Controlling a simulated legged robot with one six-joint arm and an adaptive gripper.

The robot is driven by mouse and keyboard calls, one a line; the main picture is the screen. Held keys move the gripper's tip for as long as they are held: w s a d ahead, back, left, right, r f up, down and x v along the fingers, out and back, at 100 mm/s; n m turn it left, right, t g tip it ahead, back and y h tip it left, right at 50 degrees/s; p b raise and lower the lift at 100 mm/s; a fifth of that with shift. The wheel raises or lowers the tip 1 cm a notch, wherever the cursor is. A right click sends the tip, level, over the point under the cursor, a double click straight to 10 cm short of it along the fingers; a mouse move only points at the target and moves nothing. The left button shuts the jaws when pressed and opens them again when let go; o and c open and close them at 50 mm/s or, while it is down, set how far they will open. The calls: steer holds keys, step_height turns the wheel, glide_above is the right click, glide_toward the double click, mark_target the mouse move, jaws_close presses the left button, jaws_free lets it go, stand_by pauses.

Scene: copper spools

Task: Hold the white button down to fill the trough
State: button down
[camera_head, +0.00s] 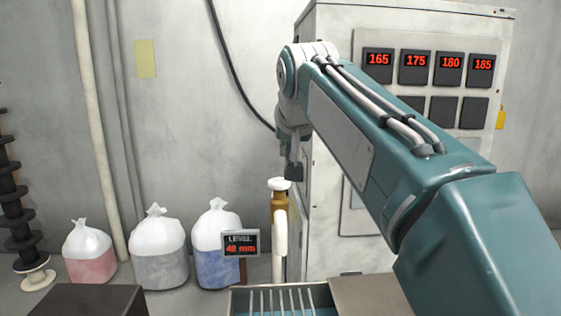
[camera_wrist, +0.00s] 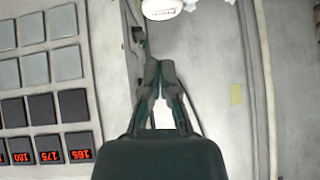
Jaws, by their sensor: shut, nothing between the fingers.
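A round white top, probably the same button (camera_wrist: 162,8), shows at the top edge of the wrist view. My gripper (camera_head: 293,172) is shut and empty, pointing down just above and right of the button in the head view. In the wrist view my fingertips (camera_wrist: 160,66) meet, with a visible gap to the white top. The trough (camera_head: 322,294) shows at the bottom, with thin bars and blue water in it. The level display (camera_head: 240,244) appears to read 42 mm.
A tall white cabinet (camera_head: 335,250) with red number displays stands close to my arm's right. Several tied bags (camera_head: 160,265) sit against the wall at left. A dark spool stack (camera_head: 18,210) stands at far left. A white spout-like piece (camera_head: 280,235) hangs before the post.

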steer(key=v, duration=0.5)
steer(key=shift+a, duration=0.3)
steer(key=s+d+f+g, duration=0.1)
steer(key=s+d+f, duration=0.2)
steer(key=s+f, duration=0.5)
steer(key=s+d+f+g, duration=0.1)
steer(key=s+d+f, duration=0.3)
steer(key=s+f, duration=0.4)
steer(key=s+d+f+g+h, duration=0.1)
steer(key=s+d+f, duration=0.2)
steer(key=s+f, duration=0.5)
step_height(320, 180, down, 8)
steer(key=shift+d+f, duration=0.15)
